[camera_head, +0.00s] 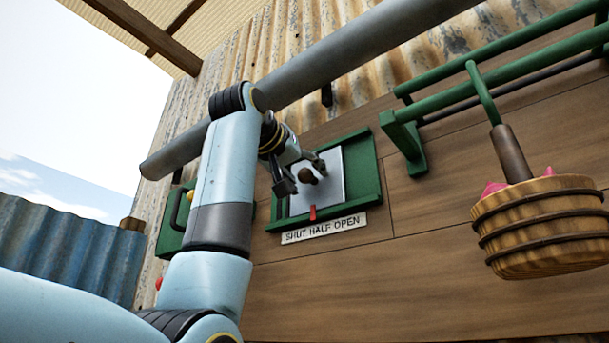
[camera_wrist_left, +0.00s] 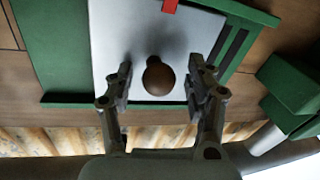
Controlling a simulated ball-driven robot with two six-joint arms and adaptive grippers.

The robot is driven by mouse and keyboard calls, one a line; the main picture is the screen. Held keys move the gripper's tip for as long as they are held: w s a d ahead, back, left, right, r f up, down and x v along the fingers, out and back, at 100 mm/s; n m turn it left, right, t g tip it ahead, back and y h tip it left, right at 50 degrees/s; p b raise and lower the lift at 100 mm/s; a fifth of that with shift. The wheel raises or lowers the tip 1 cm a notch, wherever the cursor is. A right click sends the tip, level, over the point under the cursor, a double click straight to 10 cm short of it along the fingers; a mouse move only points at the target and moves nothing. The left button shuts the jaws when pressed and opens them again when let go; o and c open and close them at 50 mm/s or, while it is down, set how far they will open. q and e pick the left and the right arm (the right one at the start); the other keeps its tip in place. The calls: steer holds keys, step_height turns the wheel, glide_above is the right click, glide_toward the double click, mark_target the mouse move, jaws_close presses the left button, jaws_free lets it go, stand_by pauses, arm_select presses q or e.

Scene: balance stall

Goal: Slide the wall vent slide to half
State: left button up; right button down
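The wall vent has a green frame (camera_head: 367,165) and a pale metal slide plate (camera_head: 330,192) with a round brown knob (camera_head: 308,177). A red pointer (camera_head: 313,212) on the plate's lower edge stands over the label (camera_head: 325,229) "SHUT HALF OPEN", near the left end of "HALF". My left gripper (camera_head: 302,177) is at the knob. In the left wrist view, its open fingers (camera_wrist_left: 160,82) stand either side of the knob (camera_wrist_left: 158,76), with a gap on each side. Dark slots (camera_wrist_left: 232,52) show beside the plate there. My right gripper is not in view.
A grey pipe (camera_head: 340,58) runs across the wall above the vent. A green rail (camera_head: 500,75) at right carries a hanging wooden bucket (camera_head: 543,228). Another green panel with a handle (camera_head: 176,215) is left of the vent, partly behind my arm. Wall below the label is clear.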

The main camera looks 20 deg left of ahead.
arm_select(q)
steer(key=s+a, duration=0.1)
steer(key=s, duration=1)
steer(key=shift+s+a, duration=0.4)
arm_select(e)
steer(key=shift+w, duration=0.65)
